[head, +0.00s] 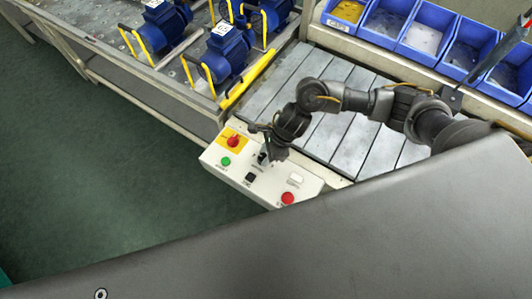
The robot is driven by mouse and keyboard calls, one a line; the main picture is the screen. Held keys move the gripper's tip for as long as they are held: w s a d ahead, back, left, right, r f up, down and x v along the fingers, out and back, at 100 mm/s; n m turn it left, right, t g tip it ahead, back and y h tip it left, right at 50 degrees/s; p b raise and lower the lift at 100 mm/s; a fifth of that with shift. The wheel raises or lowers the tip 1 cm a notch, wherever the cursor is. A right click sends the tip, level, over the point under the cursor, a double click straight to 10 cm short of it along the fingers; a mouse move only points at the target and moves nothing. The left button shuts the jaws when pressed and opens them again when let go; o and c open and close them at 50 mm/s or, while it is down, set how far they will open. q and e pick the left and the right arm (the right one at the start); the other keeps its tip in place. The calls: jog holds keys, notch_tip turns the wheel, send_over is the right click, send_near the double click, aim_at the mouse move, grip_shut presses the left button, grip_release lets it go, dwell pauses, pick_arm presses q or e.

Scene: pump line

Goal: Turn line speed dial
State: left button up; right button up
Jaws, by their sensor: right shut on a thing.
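The line speed dial (263,158) is a small dark knob on the sloped white control box (222,165) at the middle of the head view. My right gripper (266,153) reaches down over the box from the right and is shut on the dial, with the fingers partly hiding it. The exact angle of the dial is too small to tell. My left gripper is not in view.
The box also carries a red knob on a yellow plate (233,142), a green button (226,161), a black switch (250,177), and a red button (288,198). Blue pumps (228,52) stand behind left; blue bins (426,34) line the back right. Green floor (90,165) is clear.

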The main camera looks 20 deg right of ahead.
jog(key=m+t, duration=0.1)
jog(key=m, duration=0.1)
jog(key=shift+s+m, duration=0.1)
jog(key=shift+m, duration=0.2)
jog(key=m+t, duration=0.1)
jog(key=m, duration=0.1)
jog(key=shift+s+a+r+m+h, duration=0.1)
jog(key=shift+m+h, duration=0.3)
jog(key=m+p, duration=0.1)
jog(key=m, duration=0.2)
jog(key=shift+s+a+t+h, duration=0.1)
jog(key=shift+t+h, duration=0.3)
jog(key=shift+m+t+h+p, duration=0.35)
jog(key=shift+m+p, duration=0.65)
jog(key=shift+m, duration=0.4)
jog(key=shift+a, duration=0.1)
jog(key=o, duration=1)
